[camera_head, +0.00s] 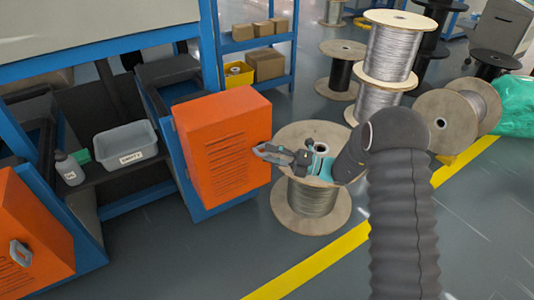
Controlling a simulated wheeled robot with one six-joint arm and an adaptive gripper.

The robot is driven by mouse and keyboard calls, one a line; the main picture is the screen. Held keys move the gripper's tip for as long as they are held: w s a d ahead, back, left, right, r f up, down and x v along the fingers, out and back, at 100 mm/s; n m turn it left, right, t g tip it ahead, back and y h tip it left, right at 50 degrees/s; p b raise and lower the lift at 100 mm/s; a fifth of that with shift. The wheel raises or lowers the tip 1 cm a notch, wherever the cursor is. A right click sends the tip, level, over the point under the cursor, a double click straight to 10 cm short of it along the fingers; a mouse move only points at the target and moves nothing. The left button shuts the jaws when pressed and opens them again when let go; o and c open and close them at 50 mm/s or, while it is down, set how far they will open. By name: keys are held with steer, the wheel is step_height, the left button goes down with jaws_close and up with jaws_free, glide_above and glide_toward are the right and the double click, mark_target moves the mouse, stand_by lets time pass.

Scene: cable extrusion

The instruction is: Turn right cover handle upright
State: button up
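The right orange cover (222,145) is a vented box on the blue machine frame, in the middle of the head view. My gripper (262,152) reaches in from the right, with its fingers pointing left at the cover's right edge. The grey fingers form a narrow loop shape there. No separate handle can be made out on the right cover; the fingers may hide it. Whether they touch the cover or hold anything is too small to tell. The left orange cover (38,225) at the lower left carries a grey handle (20,253).
A wire spool (312,200) stands on the floor behind my gripper. More spools (385,65) are stacked at the upper right. A grey bin (125,145) and a bottle (68,167) sit on a shelf between the covers.

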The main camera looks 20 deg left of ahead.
steer(key=shift+a+r, duration=0.1)
steer(key=shift+a, duration=0.65)
jaws_close()
